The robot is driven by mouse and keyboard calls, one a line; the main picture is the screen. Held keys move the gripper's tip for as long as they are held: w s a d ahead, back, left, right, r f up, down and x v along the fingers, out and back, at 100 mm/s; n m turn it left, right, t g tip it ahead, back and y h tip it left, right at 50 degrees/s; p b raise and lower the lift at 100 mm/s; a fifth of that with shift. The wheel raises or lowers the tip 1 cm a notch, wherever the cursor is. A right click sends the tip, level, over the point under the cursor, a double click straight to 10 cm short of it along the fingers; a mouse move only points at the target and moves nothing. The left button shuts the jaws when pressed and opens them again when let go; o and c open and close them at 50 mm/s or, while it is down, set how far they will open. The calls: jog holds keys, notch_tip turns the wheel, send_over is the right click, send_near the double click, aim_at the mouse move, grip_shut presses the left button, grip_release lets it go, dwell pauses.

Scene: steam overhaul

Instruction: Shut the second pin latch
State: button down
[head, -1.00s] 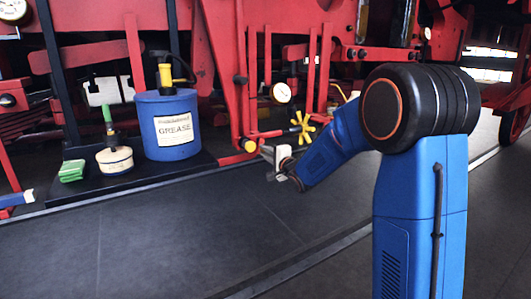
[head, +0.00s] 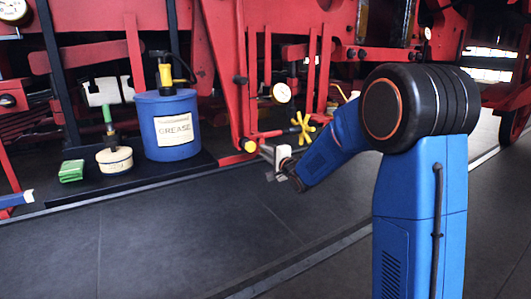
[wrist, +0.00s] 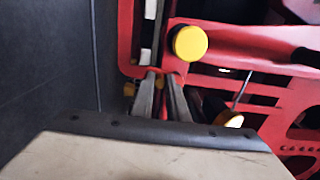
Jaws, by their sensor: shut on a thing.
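My gripper (wrist: 161,76) reaches from the bottom of the wrist view, with its two grey fingers on either side of a narrow part of the red frame's latch gear. In the head view my gripper (head: 272,160) is small, low beside the red frame. A round yellow knob (wrist: 190,43) is just ahead and right of the fingers, apart from them. In the head view a yellow knob (head: 249,145) sits on the red linkage, left of my gripper.
A blue grease can (head: 170,125), a cream tin (head: 114,160) and a green block (head: 71,171) stand on a dark tray at left. A yellow star-shaped handwheel (head: 302,127) and a gauge (head: 281,93) are behind my gripper. The grey floor in front is clear.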

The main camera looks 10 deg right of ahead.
jog(key=shift+w+a+r, duration=0.1)
jog(key=shift+a+r, duration=0.2)
